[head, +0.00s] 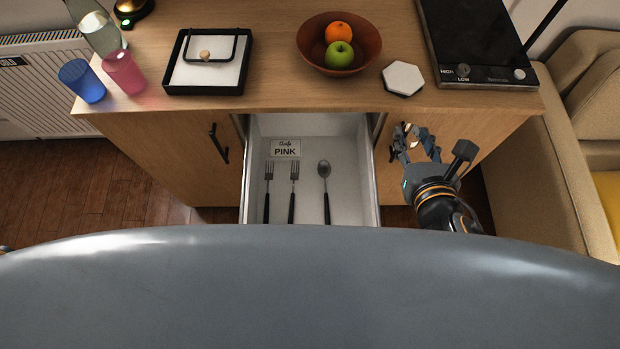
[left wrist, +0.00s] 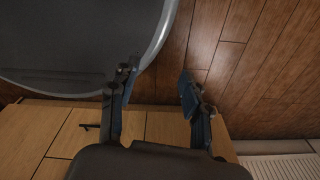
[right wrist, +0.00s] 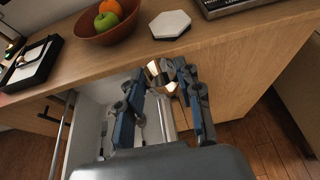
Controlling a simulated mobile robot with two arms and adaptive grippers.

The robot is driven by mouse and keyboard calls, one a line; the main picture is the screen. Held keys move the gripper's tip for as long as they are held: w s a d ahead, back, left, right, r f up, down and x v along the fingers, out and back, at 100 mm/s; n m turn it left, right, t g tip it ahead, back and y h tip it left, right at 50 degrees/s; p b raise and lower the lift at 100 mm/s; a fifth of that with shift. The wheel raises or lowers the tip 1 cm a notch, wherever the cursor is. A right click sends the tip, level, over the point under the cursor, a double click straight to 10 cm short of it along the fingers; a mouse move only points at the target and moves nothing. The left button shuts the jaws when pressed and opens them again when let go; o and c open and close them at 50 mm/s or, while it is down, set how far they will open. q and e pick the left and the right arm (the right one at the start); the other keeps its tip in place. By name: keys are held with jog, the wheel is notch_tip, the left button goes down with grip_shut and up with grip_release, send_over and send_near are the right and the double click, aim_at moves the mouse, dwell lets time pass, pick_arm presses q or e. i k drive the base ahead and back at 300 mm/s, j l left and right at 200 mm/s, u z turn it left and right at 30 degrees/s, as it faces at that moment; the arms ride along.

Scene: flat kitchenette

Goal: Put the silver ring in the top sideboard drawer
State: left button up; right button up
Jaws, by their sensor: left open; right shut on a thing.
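The silver ring (right wrist: 160,76) is a shiny curved band between the fingertips of my right gripper (right wrist: 158,82); the fingers hide part of it. In the head view, my right gripper (head: 416,140) is shut on it, to the right of the open top sideboard drawer (head: 345,150). The drawer is pulled out; two forks (head: 294,185), a spoon (head: 324,180) and a card reading "PINK" (head: 285,148) lie in it. My left gripper (left wrist: 158,80) is open and empty, over the floor and low cabinet front in the left wrist view; the head view does not show it.
On the sideboard top (head: 275,88) stand a fruit bowl (head: 314,58), a white hexagonal piece (head: 403,78), a black-framed tray (head: 203,91), a blue cup (head: 84,82), a pink cup (head: 124,72) and a black hob (head: 475,45). A grey round table (head: 300,290) fills the foreground. A sofa (head: 530,170) stands right.

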aim_at(345, 177)
jog(key=j+z, duration=0.2)
jog(key=z, duration=0.15)
jog(key=j+z, duration=0.15)
jog(key=z, duration=0.15)
jog(key=j+z, duration=0.15)
jog(key=j, duration=0.5)
jog(key=j+z, duration=0.15)
jog(key=j, duration=0.45)
jog(key=k+j+z, duration=0.15)
jog(key=j, duration=0.45)
jog(key=k+j+z, duration=0.1)
jog(key=j, duration=0.85)
jog(key=k+j, duration=0.1)
jog(key=j, duration=0.25)
